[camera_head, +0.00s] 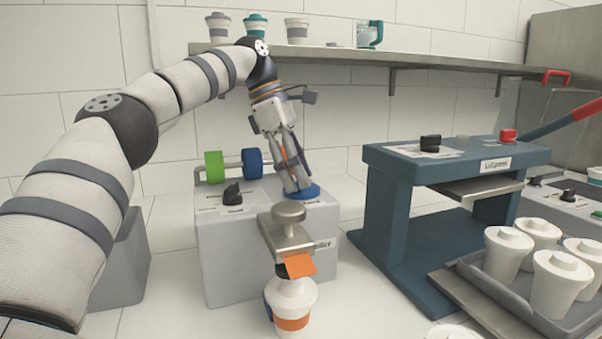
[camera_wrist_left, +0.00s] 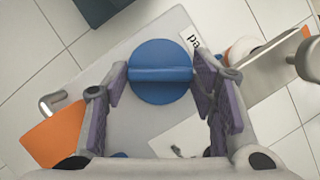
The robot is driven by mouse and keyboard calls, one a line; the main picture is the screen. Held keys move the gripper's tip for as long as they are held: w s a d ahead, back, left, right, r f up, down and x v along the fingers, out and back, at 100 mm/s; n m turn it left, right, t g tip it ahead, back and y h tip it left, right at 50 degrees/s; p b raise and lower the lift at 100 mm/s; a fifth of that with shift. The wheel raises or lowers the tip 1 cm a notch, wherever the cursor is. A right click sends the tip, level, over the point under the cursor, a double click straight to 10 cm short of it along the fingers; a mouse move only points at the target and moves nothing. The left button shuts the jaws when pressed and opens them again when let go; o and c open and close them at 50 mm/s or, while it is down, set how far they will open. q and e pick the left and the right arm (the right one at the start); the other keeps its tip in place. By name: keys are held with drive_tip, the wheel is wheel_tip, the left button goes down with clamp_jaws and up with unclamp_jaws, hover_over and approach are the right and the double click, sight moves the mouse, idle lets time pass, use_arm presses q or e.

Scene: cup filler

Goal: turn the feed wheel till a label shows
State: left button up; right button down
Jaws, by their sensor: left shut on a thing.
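The blue feed wheel (camera_head: 303,192) sits on top of the grey label machine (camera_head: 240,250). My left gripper (camera_head: 294,186) reaches down from above and is shut on the wheel. In the left wrist view the wheel (camera_wrist_left: 160,72), a round disc with a raised bar across it, lies between the two finger pads (camera_wrist_left: 160,85). An orange label (camera_head: 299,265) sticks out at the machine's front, below the metal head (camera_head: 287,232) and above a white cup (camera_head: 292,302) with an orange band. My right gripper is not in view.
A black knob (camera_head: 232,193) and a roller with green and blue ends (camera_head: 214,168) are on the machine. A blue lid press (camera_head: 388,190) stands to the right, with a tray (camera_head: 482,283) of lidded cups before it. A shelf (camera_head: 345,57) runs above.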

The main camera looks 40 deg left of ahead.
use_arm(q)
drive_tip(key=shift+m+g, duration=0.3)
drive_tip(key=shift+m, duration=0.1)
idle(0.3)
drive_tip(key=o, duration=1.1)
drive_tip(key=shift+o, duration=0.2)
